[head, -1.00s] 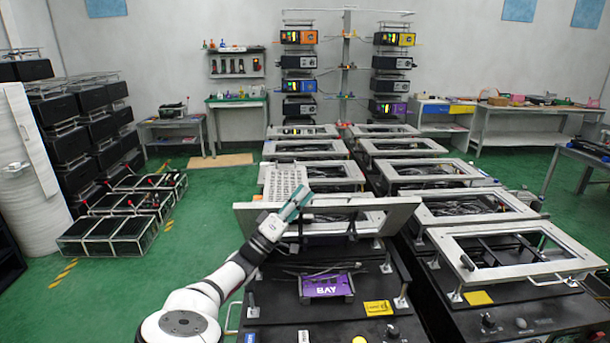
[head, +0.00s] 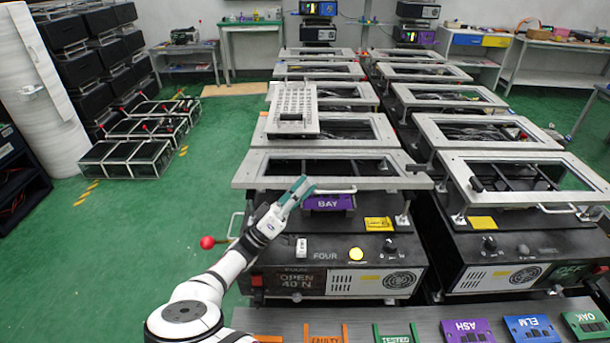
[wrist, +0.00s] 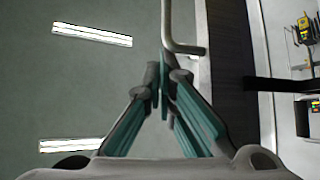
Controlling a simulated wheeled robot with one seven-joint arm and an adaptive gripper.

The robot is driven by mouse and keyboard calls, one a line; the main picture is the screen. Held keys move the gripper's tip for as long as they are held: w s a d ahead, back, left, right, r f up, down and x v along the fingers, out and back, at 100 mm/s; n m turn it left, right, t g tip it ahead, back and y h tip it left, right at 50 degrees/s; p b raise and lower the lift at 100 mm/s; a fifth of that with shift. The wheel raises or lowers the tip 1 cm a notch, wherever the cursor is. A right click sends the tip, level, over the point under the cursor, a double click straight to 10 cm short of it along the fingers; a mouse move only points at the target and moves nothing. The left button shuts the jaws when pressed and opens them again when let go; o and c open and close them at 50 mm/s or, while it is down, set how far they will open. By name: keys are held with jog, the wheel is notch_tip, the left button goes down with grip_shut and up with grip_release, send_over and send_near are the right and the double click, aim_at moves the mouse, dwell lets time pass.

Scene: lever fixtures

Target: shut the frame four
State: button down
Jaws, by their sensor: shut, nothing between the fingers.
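Frame four (head: 245,171) is the pale metal frame on the nearest left fixture, whose black front (head: 330,258) is marked FOUR. The frame looks close to level, with a dark gap under its front edge. Whether it rests fully down, I cannot tell. The fixture's display (head: 296,282) reads OPEN 40 N. My gripper (head: 306,184) is shut and empty at the frame's front edge, by the left end of its handle (head: 338,191). In the wrist view, the handle (wrist: 168,25) is just beyond my shut fingertips (wrist: 163,88); contact is unclear.
A purple BAY block (head: 327,203) sits under the frame's front edge. A similar fixture (head: 525,180) stands close on the right, and more stand behind. A bench (head: 400,325) with coloured plates lies in front. Green floor is open there.

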jog(key=shift+s+f, duration=0.2)
jog(key=shift+f, duration=0.45)
